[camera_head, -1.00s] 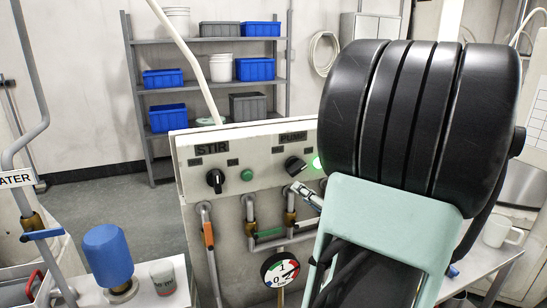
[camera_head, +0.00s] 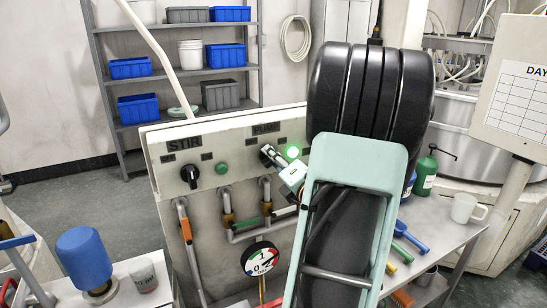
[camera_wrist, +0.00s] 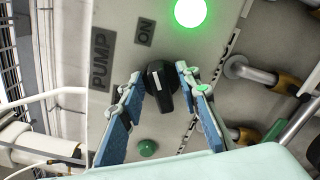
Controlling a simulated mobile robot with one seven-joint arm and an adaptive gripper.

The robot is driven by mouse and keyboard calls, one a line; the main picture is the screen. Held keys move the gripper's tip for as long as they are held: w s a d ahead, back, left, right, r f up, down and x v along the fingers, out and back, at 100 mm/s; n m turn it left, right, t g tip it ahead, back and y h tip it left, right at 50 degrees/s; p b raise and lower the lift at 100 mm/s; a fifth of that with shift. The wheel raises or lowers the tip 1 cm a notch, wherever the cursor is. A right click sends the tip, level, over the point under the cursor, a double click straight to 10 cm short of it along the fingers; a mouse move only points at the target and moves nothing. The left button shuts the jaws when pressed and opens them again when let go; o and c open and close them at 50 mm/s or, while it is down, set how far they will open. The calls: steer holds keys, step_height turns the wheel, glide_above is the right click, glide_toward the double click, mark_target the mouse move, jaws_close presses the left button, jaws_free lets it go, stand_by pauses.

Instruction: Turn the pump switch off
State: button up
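The pump switch is a black knob (camera_wrist: 160,86) with a white mark, on the pale panel below the PUMP label (camera_wrist: 103,60). Its marked end points toward the ON plate (camera_wrist: 144,33) in the wrist view. The green lamp (camera_wrist: 190,12) beside it is lit; it also shows in the head view (camera_head: 292,152). My gripper (camera_wrist: 160,75) is open, with one blue-padded finger on each side of the knob; I cannot tell whether they touch it. In the head view my gripper (camera_head: 272,158) is at the panel and largely covers the knob.
The STIR knob (camera_head: 190,175) and a green button (camera_head: 222,168) are left on the panel. Pipes with valves and a gauge (camera_head: 260,259) are below. A blue-topped item (camera_head: 84,257) and a cup (camera_head: 142,275) stand at lower left; a mug (camera_head: 467,208) stands right.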

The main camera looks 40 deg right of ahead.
steer(key=shift+w, duration=0.1)
steer(key=shift+c, duration=0.5)
jaws_close()
steer(key=shift+f+n+b, duration=0.1)
steer(key=shift+n+b, duration=0.2)
steer(key=shift+b, duration=0.1)
steer(key=shift+f+n+b, duration=0.1)
steer(key=shift+n+b, duration=0.4)
steer(key=shift+b, duration=0.15)
steer(key=n+b, duration=0.4)
steer(key=b, duration=0.1)
steer(key=shift+w+a, duration=0.1)
steer(key=n+b, duration=0.5)
steer(key=b, duration=0.2)
steer(key=shift+a, duration=0.1)
steer(key=shift+r+n+b, duration=0.2)
steer(key=shift+n+b, duration=0.5)
steer(key=shift+b, duration=0.25)
